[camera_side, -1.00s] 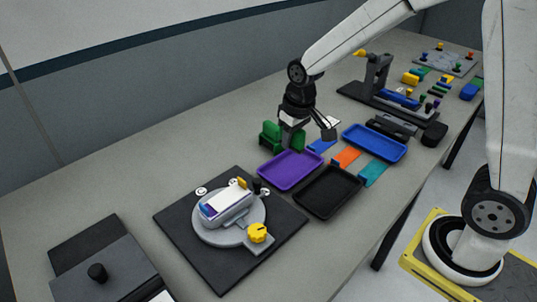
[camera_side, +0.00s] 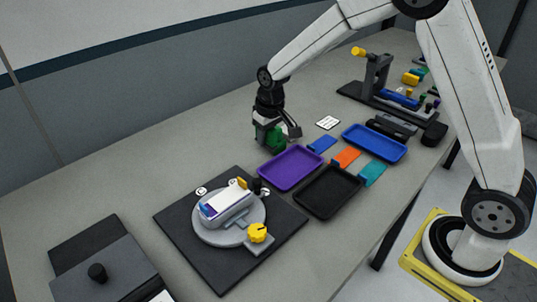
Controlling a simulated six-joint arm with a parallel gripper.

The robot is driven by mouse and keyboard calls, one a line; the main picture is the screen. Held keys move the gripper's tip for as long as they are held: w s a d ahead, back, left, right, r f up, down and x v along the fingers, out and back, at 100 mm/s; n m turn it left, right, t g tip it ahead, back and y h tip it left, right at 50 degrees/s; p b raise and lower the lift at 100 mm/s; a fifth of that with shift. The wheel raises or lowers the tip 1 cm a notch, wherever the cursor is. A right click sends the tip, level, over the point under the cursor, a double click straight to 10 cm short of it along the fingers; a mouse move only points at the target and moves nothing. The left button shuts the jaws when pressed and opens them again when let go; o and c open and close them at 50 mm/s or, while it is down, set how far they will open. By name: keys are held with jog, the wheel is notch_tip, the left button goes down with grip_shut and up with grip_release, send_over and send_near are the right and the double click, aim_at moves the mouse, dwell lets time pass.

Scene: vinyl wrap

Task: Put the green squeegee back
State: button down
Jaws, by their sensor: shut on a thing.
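My gripper (camera_side: 272,140) points down over the table, behind the purple tray. It is shut on a green thing (camera_side: 277,142), which I take to be the green squeegee. Its dark fingers and wrist cover much of the green, so its outline, and whether it touches the table or a green holder, cannot be told. A blue squeegee (camera_side: 322,143), an orange one (camera_side: 346,157) and a teal one (camera_side: 373,173) lie in a row right of the gripper.
A purple tray (camera_side: 266,171), a black tray (camera_side: 300,201) and a blue tray (camera_side: 401,157) stand near the gripper. A dark board with a round turntable (camera_side: 258,210) is in front. A white card (camera_side: 328,122) lies right of the gripper.

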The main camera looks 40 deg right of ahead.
send_over(252, 161)
jog(key=shift+s+f, duration=0.2)
jog(key=shift+f, duration=1.2)
jog(key=shift+s+f, duration=0.2)
jog(key=shift+f, duration=1.15)
jog(key=shift+f, duration=0.1)
jog(key=shift+w+f, duration=0.15)
jog(key=shift+f, duration=0.05)
jog(key=shift+w+f, duration=0.1)
jog(key=shift+f, duration=1.45)
jog(key=shift+f, duration=0.15)
jog(key=shift+c, duration=2.3)
grip_release()
notch_tip(252, 161, up, 12)
jog(key=s, duration=0.1)
jog(key=shift+s, duration=0.4)
